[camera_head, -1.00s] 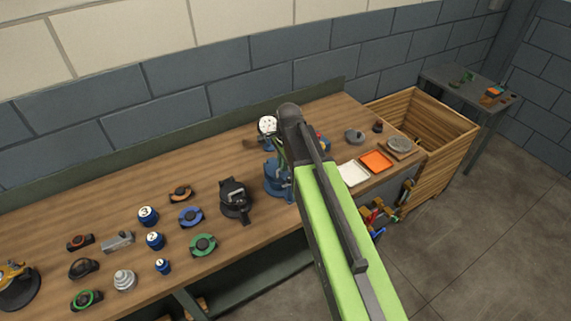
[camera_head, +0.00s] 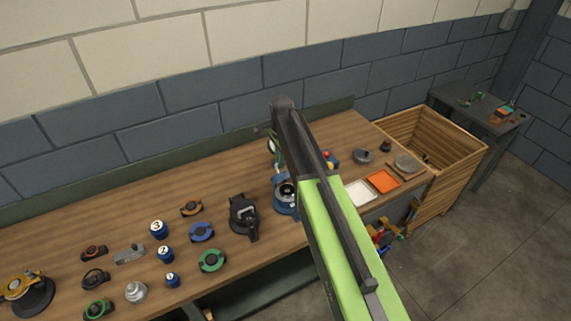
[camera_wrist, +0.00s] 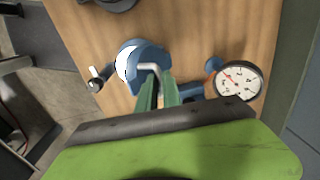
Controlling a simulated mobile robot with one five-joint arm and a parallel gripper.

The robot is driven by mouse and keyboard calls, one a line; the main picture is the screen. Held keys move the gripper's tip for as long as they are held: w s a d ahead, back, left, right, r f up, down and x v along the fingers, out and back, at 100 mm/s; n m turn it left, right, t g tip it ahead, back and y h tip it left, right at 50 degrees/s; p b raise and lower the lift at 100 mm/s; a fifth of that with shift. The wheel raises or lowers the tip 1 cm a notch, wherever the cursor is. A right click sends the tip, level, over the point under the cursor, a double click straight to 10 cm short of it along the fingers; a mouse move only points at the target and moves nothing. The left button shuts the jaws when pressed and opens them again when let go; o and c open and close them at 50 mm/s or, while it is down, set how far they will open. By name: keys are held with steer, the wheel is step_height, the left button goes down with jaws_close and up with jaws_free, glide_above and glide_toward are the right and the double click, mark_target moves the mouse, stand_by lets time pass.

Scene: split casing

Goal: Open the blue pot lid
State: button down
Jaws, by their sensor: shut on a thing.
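The blue pot (camera_head: 284,208) stands on the bench in the head view, partly behind my arm. A pale ring with a dark centre shows at its top. In the wrist view, the blue lid (camera_wrist: 153,54) has a bent grey metal handle (camera_wrist: 148,68), with a white surface at its left edge. My gripper (camera_wrist: 156,84) has green fingers and is shut on the handle. The lid looks tilted, but I cannot tell how far it is open. In the head view, the fingertips are mostly hidden by my arm.
A round dial gauge (camera_wrist: 239,81) stands just right of the lid in the wrist view. A black lidded device (camera_head: 243,216) stands left of the pot. White (camera_head: 360,193) and orange (camera_head: 382,181) trays lie to the right. Several small parts cover the bench's left side.

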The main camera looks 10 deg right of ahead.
steer(key=shift+w+a, duration=0.45)
steer(key=shift+w, duration=0.4)
steer(key=c, duration=1.5)
jaws_free()
steer(key=shift+w+f, duration=0.1)
steer(key=r+p, duration=0.8)
steer(key=s+r+p, duration=0.1)
steer(key=r+p, duration=0.3)
steer(key=shift+d+r, duration=0.1)
steer(key=shift+d, duration=0.1)
